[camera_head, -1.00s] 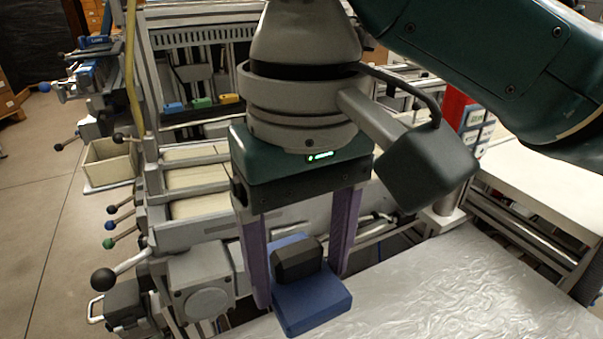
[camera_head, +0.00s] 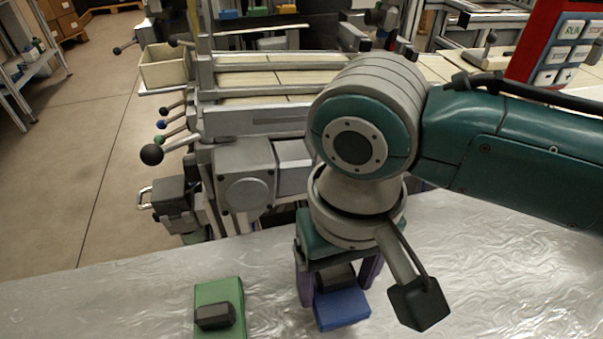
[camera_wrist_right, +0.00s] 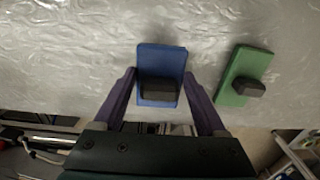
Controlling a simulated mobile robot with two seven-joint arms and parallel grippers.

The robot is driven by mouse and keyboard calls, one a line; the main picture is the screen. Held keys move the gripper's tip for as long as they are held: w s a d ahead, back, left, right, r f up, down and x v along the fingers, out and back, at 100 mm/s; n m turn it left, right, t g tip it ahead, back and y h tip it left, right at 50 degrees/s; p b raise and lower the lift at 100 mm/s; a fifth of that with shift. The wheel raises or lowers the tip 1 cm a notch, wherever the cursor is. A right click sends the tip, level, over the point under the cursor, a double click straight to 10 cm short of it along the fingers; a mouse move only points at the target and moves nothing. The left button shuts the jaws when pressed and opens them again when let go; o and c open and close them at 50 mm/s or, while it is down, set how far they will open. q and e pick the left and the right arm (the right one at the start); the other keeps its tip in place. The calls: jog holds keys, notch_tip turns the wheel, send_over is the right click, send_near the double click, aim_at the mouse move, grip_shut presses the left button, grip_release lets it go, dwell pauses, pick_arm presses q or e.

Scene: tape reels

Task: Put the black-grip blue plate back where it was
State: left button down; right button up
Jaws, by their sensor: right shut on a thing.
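The blue plate (camera_head: 343,310) with its black grip (camera_head: 335,276) is held in my right gripper (camera_head: 338,286), over the silver-covered table. In the right wrist view the blue plate (camera_wrist_right: 162,60) sits between the two purple fingers of the right gripper (camera_wrist_right: 160,78), one finger at each side, with the black grip toward the gripper. I cannot tell whether the plate touches the table. My left gripper is not in view.
A green plate (camera_head: 207,295) with a black grip lies on the silver-covered table (camera_head: 110,310), left of the blue plate. A grey machine (camera_head: 245,165) with ball-ended levers stands behind the table. The table's left part is clear.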

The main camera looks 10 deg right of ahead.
aim_at(337, 290)
jog(key=shift+f+b, duration=0.4)
jog(key=shift+f, duration=1.25)
jog(key=shift+f, duration=0.15)
jog(key=o, duration=1.3)
jog(key=shift+o, duration=0.2)
